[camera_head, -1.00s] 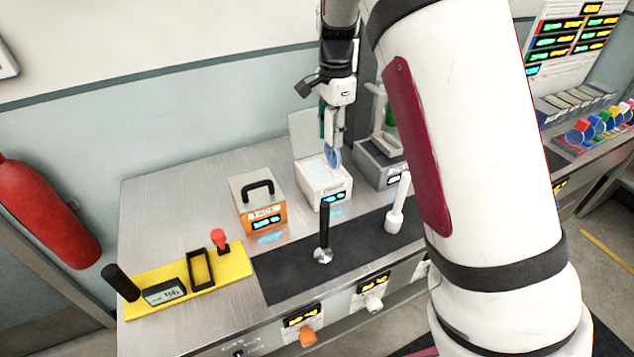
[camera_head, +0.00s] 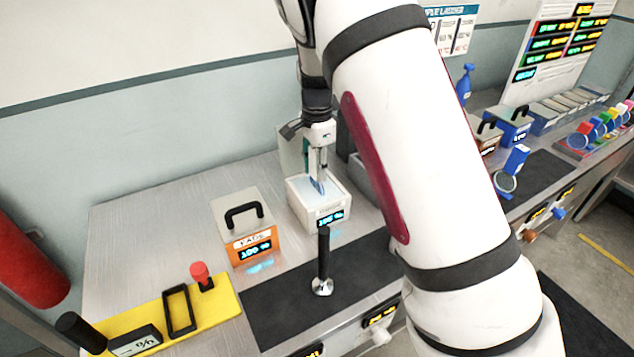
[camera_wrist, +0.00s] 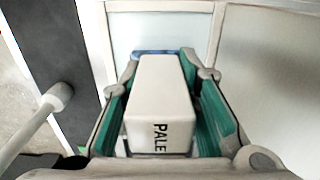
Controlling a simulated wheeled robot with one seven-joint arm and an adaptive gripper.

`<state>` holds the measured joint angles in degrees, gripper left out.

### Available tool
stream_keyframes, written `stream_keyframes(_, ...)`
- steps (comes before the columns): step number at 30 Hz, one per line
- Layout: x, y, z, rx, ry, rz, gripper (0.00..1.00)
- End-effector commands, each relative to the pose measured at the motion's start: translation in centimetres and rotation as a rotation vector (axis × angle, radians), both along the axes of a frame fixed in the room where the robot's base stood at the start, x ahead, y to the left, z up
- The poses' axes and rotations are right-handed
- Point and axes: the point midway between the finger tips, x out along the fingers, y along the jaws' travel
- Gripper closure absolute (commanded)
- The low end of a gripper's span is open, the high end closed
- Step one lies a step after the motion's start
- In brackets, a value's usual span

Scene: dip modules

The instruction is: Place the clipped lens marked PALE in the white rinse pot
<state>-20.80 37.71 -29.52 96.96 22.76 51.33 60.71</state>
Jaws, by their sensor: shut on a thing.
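The clipped lens is a blue disc (camera_head: 318,185) below a white clip block marked PALE (camera_wrist: 160,95). My gripper (camera_head: 318,160) points down and is shut on the block; in the wrist view its green pads (camera_wrist: 208,115) press both sides. The white rinse pot (camera_head: 303,213) is a white box with a lit blue display, its raised lid (camera_head: 288,150) behind. The lens hangs upright at the pot's open top; I cannot tell how far its lower edge is inside. In the wrist view only a blue sliver of lens (camera_wrist: 150,52) shows beyond the block.
An orange pot (camera_head: 250,243) with a black-handled lid stands left of the white pot. A black-handled tool (camera_head: 323,265) stands on the dark mat in front. A yellow board (camera_head: 215,300) with a timer lies front left. My arm hides the bench to the right.

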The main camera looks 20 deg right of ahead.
Motion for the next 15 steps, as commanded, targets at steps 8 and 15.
stream_keyframes(8, -0.1, 0.0, -2.6, -0.001, 0.003, -0.002, 1.00)
stream_keyframes(15, 0.0, 0.0, -4.2, 0.000, -0.002, -0.001, 1.00)
